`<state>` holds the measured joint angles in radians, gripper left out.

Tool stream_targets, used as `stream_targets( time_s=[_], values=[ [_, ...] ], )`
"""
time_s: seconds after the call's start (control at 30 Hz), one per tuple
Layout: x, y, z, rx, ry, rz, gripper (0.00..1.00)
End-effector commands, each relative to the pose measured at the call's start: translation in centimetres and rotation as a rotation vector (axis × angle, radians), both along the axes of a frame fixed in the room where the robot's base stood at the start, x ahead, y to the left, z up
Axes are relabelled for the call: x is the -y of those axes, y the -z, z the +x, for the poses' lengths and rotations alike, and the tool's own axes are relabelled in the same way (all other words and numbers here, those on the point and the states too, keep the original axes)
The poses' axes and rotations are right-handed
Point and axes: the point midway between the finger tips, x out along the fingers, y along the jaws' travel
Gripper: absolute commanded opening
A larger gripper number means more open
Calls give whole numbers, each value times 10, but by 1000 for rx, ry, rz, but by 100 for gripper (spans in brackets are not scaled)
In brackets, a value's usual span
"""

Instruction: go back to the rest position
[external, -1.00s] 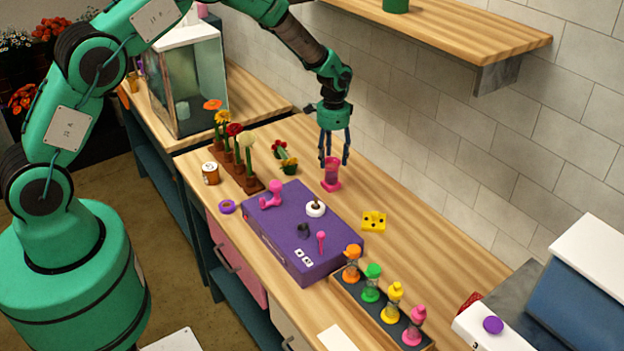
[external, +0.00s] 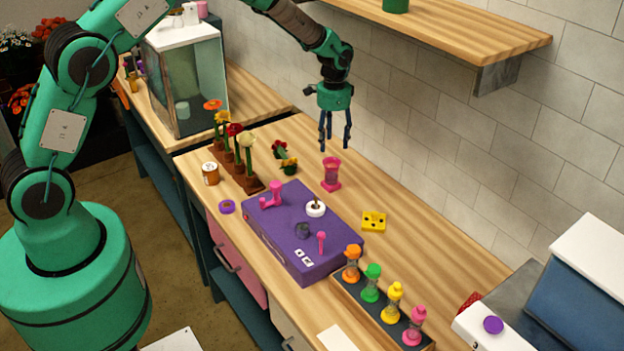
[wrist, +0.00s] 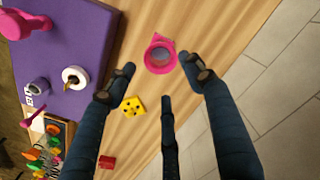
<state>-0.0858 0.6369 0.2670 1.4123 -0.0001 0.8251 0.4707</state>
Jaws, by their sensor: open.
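My gripper (external: 335,143) is open and empty. It hangs with its fingers pointing down, in the air above a pink cup-like vessel (external: 331,174) on the wooden counter. In the wrist view the spread fingers of my gripper (wrist: 166,85) frame the counter, and the pink vessel (wrist: 160,54) stands upright beyond them, apart from the fingers.
A purple box (external: 290,215) with pink and white fittings sits in front of the vessel. A yellow block (external: 374,221) lies to its right. Flowers in a wooden rack (external: 250,184) stand left. A wooden shelf (external: 450,30) hangs above.

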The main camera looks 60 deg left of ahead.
Motion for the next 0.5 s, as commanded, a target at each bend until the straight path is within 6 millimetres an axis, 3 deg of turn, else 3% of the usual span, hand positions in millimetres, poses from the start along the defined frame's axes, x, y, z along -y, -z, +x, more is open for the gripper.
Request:
stream_targets(
  time_s=[0.5],
  values=[
    [2, -7, -2, 8, -2, 2, 53]
  ],
)
